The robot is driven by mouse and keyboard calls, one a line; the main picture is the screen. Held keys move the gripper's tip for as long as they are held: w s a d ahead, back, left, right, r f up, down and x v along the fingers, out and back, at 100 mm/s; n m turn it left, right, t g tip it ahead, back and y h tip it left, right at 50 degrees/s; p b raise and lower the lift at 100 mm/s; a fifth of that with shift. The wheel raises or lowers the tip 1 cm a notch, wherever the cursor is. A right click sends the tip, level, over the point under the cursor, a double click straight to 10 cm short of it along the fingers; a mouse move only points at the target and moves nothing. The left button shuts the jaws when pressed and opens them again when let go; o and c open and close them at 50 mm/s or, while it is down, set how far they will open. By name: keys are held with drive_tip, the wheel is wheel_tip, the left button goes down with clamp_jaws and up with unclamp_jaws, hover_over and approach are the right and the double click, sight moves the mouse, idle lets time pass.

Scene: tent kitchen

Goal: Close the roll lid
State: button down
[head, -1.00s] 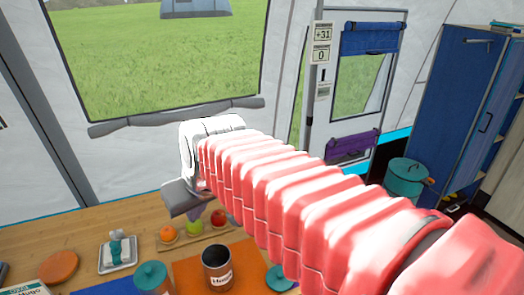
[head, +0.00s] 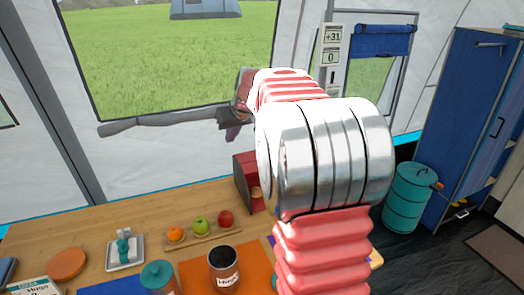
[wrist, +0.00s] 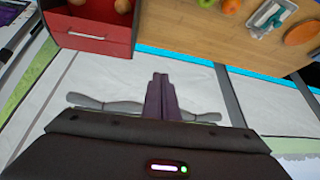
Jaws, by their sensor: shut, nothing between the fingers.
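A red box (head: 246,172) stands at the back of the wooden table, partly hidden behind my arm in the head view. A brown bun shows in its open side. I cannot make out the roll lid itself. My gripper (head: 232,133) is above and beside the box, in front of the tent wall, mostly hidden by my arm. In the wrist view its purple fingers (wrist: 160,92) are together and empty, apart from the box.
A board with an orange, a green apple (head: 201,226) and a red apple lies left of the box. A mug (head: 223,266), a teal jar (head: 158,278) and a small tray (head: 125,250) stand nearer. The rolled window cover (head: 165,119) runs behind my gripper.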

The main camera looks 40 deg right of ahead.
drive_tip(key=w+d+f, duration=0.2)
drive_tip(key=d+f, duration=0.1)
drive_tip(key=d, duration=0.5)
drive_tip(key=w+d+f+h, duration=0.1)
drive_tip(key=w+d+f, duration=0.1)
drive_tip(key=d+f, duration=0.2)
drive_tip(key=w+d+f+m, duration=0.1)
drive_tip(key=w+d+f, duration=0.1)
drive_tip(key=d, duration=0.9)
drive_tip(key=shift+w+d+f+t, duration=0.3)
drive_tip(key=shift+d+f, duration=0.05)
drive_tip(key=shift+f, duration=0.55)
drive_tip(key=shift+x, duration=5)
drive_tip(key=shift+s+a+f, duration=0.1)
drive_tip(key=shift+s+f, duration=0.1)
drive_tip(key=shift+s, duration=0.4)
drive_tip(key=shift+s+a+f, duration=0.1)
drive_tip(key=shift+s+f, duration=0.15)
drive_tip(key=shift+s, duration=0.35)
drive_tip(key=shift+s+a+f, duration=0.1)
drive_tip(key=shift+s+f, duration=0.1)
drive_tip(key=shift+s, duration=0.4)
drive_tip(key=shift+a, duration=0.15)
